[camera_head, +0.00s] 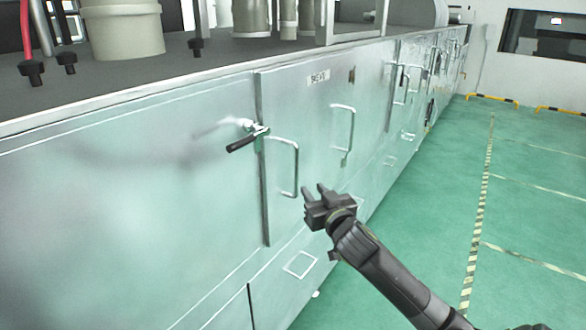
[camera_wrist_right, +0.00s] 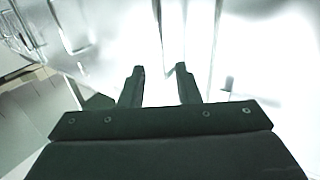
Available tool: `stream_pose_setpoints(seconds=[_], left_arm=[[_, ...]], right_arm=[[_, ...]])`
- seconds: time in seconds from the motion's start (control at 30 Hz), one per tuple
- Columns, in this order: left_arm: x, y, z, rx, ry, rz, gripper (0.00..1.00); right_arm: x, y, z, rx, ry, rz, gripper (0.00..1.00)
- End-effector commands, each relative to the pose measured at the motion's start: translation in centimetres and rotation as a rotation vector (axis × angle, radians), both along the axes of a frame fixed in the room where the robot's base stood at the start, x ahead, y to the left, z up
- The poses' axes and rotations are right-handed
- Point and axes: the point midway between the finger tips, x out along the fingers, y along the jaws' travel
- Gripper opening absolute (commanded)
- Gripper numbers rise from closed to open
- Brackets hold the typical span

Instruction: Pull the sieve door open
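The sieve door (camera_head: 315,110) is a pale metal panel in the long cabinet front, and it looks closed. A vertical bar handle (camera_head: 296,168) is near its left edge, and a second bar handle (camera_head: 345,128) is farther right. A latch with a black grip (camera_head: 243,143) sits at the left seam. My right gripper (camera_head: 314,189) is just right of and below the nearer handle, apart from it. Its two fingers are open and empty in the right wrist view (camera_wrist_right: 160,72), pointing at the bright, washed-out cabinet front. My left gripper is not in view.
A dark worktop (camera_head: 190,68) with a beige cylinder (camera_head: 122,28) tops the cabinet. A lower panel with a small handle (camera_head: 300,264) is beneath the door. Green floor (camera_head: 430,190) with striped lines is clear to the right.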

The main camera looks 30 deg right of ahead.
Motion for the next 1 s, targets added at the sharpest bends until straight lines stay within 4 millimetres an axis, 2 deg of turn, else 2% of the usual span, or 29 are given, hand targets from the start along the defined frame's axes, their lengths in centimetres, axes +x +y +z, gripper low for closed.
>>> stream_pose_setpoints(seconds=[0.2, 0.6, 0.8, 1.0], left_arm=[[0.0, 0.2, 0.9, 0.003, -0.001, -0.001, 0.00], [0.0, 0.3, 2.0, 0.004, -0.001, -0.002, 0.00], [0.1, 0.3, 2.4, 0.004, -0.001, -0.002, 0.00], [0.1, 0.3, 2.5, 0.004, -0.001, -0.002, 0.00]], right_arm=[[3.7, -0.7, 0.2, 0.003, -0.001, -0.001, 0.29], [9.4, -1.9, 0.1, 0.002, 0.002, 0.000, 0.29], [11.4, -2.2, 0.0, 0.001, 0.002, 0.000, 0.29], [12.2, -2.4, 0.0, 0.000, 0.000, 0.001, 0.29]])
